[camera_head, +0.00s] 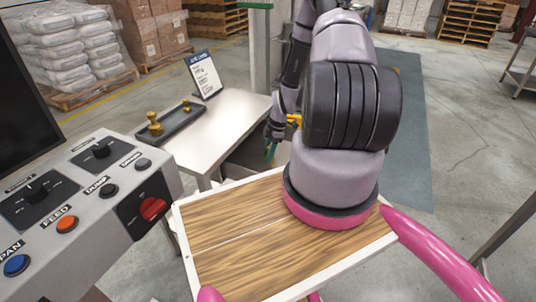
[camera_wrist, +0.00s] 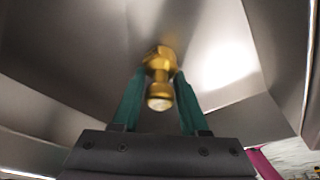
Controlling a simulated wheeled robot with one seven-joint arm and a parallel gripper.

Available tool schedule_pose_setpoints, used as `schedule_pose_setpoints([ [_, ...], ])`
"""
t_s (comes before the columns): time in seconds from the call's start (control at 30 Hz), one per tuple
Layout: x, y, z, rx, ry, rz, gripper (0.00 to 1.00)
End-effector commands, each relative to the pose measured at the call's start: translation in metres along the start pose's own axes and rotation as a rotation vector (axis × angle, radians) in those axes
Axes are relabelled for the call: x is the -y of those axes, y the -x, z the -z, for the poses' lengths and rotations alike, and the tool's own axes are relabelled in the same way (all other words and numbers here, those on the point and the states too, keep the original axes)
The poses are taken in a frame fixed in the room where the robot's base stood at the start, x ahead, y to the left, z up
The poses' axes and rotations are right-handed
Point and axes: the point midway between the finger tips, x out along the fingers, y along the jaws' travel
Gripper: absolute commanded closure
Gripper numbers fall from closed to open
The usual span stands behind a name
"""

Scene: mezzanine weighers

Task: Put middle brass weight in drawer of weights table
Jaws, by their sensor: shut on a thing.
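My gripper (camera_wrist: 160,82) is shut on a brass weight (camera_wrist: 159,67), held between its two green fingers. In the head view my gripper (camera_head: 270,150) hangs low at the right side of the steel weights table (camera_head: 228,112), below its top. A grey, open drawer-like space (camera_head: 243,157) shows there, partly hidden by my arm. The wrist view shows bare grey metal surfaces (camera_wrist: 75,62) around the weight; I cannot tell whether it touches them. A larger brass weight (camera_head: 155,124) and a smaller one (camera_head: 187,106) stand in the dark tray on the table, with a gap between them.
The dark tray (camera_head: 180,124) and a sign (camera_head: 204,75) stand on the table. A control panel (camera_head: 85,190) with knobs and buttons is at left. My wood-topped base fills the front. A grey floor mat (camera_head: 408,130) and open floor lie to the right.

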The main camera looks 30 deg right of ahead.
Motion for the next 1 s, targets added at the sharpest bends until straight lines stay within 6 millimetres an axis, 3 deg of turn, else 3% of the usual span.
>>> schedule_pose_setpoints([
  [0.03,0.0,-0.002,0.0,0.0,0.0,0.0,1.0],
  [0.07,0.0,-0.002,-0.001,0.0,0.0,0.0,0.53],
  [0.13,0.0,-0.001,0.0,0.0,0.0,0.0,0.26],
  [0.57,-0.001,0.007,0.0,0.0,-0.001,-0.002,0.26],
  [1.0,-0.001,0.094,-0.001,0.001,-0.001,-0.003,0.26],
])
